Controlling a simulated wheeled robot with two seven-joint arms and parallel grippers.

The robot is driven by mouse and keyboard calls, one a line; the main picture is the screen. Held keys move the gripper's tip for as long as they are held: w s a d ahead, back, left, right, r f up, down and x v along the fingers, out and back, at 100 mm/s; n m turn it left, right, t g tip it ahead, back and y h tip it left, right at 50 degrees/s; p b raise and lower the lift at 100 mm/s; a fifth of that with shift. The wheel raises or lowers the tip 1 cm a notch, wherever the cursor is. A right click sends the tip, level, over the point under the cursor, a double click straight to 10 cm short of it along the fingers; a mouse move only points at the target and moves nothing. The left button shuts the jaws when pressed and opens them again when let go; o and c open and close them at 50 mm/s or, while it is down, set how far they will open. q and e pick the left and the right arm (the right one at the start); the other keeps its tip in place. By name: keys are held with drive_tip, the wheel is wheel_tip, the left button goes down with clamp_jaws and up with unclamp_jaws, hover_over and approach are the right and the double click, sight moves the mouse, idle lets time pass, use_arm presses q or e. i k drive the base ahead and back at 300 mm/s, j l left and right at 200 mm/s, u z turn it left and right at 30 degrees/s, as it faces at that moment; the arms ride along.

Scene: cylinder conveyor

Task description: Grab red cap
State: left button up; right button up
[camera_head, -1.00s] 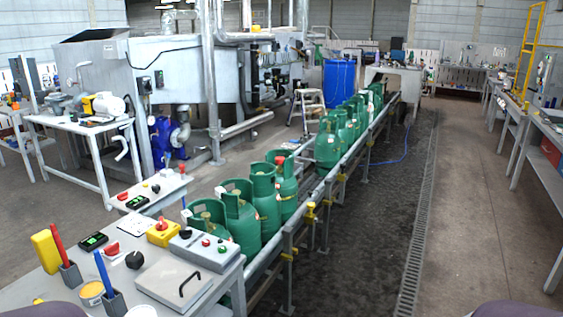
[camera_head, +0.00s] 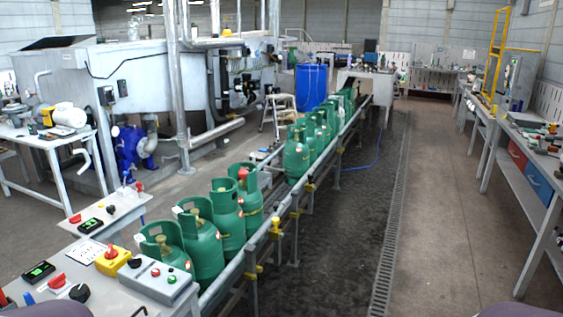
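The red cap (camera_head: 243,173) sits on top of a green gas cylinder (camera_head: 250,201), inside its collar, on the conveyor near the middle of the head view. This cylinder is the farthest of the near group. The other near cylinders, such as this one (camera_head: 227,222), show brass-coloured valves without a red cap. Neither gripper shows in the head view. Only dark rounded shapes, probably parts of my arms, show at the bottom left and bottom right edges, well apart from the cap.
The conveyor rail (camera_head: 262,240) runs beside the cylinders, and more green cylinders (camera_head: 297,155) stand farther along it. A grey control bench (camera_head: 110,290) with buttons and a yellow emergency stop (camera_head: 112,262) is at the near left. Dark floor (camera_head: 340,235) right of the conveyor is clear.

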sight(242, 174)
drive_tip(key=i+l+z, duration=0.1)
drive_tip(key=i+l, duration=0.2)
drive_tip(key=i, duration=0.3)
drive_tip(key=i+l+z, duration=0.15)
drive_tip(key=i, duration=0.4)
drive_tip(key=i+l+z, duration=0.1)
drive_tip(key=i+l, duration=0.15)
drive_tip(key=i, duration=0.35)
drive_tip(key=i+l+z, duration=0.15)
drive_tip(key=i, duration=0.45)
drive_tip(key=i+j+u, duration=0.1)
drive_tip(key=i+u, duration=0.25)
drive_tip(key=i, duration=0.15)
drive_tip(key=i+u, duration=0.35)
drive_tip(key=i, duration=0.2)
drive_tip(key=i+l+u, duration=0.3)
drive_tip(key=i, duration=0.2)
drive_tip(key=i+j, duration=0.3)
drive_tip(key=i, duration=0.2)
drive_tip(key=i+j+u, duration=0.1)
drive_tip(key=i+j, duration=0.2)
drive_tip(key=i, duration=0.2)
